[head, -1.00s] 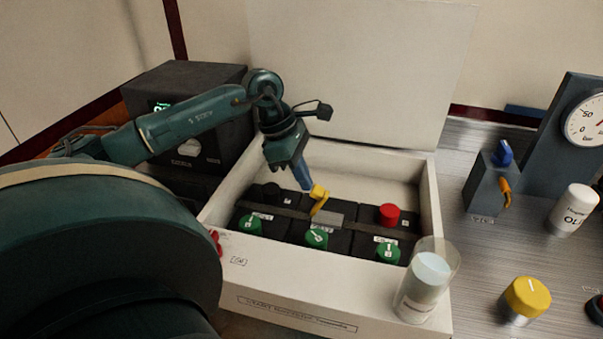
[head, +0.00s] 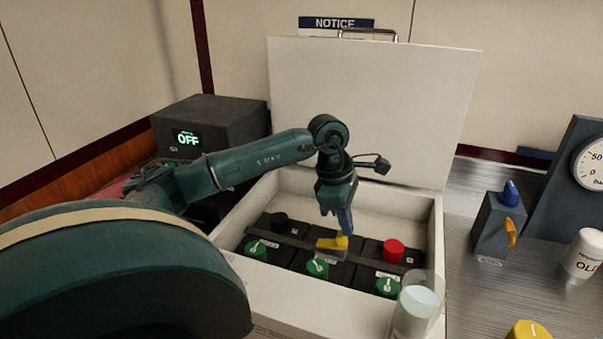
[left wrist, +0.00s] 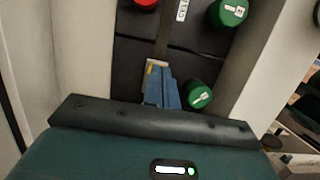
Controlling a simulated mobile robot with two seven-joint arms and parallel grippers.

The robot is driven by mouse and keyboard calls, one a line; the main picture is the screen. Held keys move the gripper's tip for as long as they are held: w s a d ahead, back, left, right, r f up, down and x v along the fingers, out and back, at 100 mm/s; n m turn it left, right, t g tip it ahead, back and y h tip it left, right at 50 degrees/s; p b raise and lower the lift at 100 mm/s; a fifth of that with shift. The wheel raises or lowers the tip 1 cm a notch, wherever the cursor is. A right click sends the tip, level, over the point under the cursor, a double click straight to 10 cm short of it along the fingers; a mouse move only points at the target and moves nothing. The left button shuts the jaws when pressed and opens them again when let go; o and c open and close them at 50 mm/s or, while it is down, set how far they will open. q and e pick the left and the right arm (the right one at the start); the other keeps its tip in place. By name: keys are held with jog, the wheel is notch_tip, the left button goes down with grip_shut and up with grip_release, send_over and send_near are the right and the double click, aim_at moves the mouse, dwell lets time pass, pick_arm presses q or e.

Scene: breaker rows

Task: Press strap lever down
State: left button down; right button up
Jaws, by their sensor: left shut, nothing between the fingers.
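The yellow strap lever (head: 332,243) lies low and nearly flat on the dark strap (head: 292,240) that crosses the battery cells in the white box. My left gripper (head: 346,224) points down from above, its blue fingers shut and empty, with the tips at the lever's right part. They look in contact, though the exact touch is hard to tell. In the left wrist view the shut fingers (left wrist: 160,88) cover most of the lever, and only a small yellow edge (left wrist: 151,66) shows. My right gripper is in neither view.
The white box (head: 436,230) has its lid open behind. A red cap (head: 393,250), a black cap (head: 279,222) and green dials (head: 317,267) surround the strap. A clear glass (head: 416,312) stands at the front right corner. A blue-and-orange valve block (head: 490,225) is to the right.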

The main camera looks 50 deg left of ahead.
pick_arm(q)
jog(key=shift+w+d+f+b, duration=0.3)
jog(key=shift+d+f, duration=0.2)
jog(key=shift+f, duration=0.05)
jog(key=shift+w+d+f+b, duration=0.25)
jog(key=shift+d+f+b, duration=0.2)
jog(key=shift+f, duration=0.1)
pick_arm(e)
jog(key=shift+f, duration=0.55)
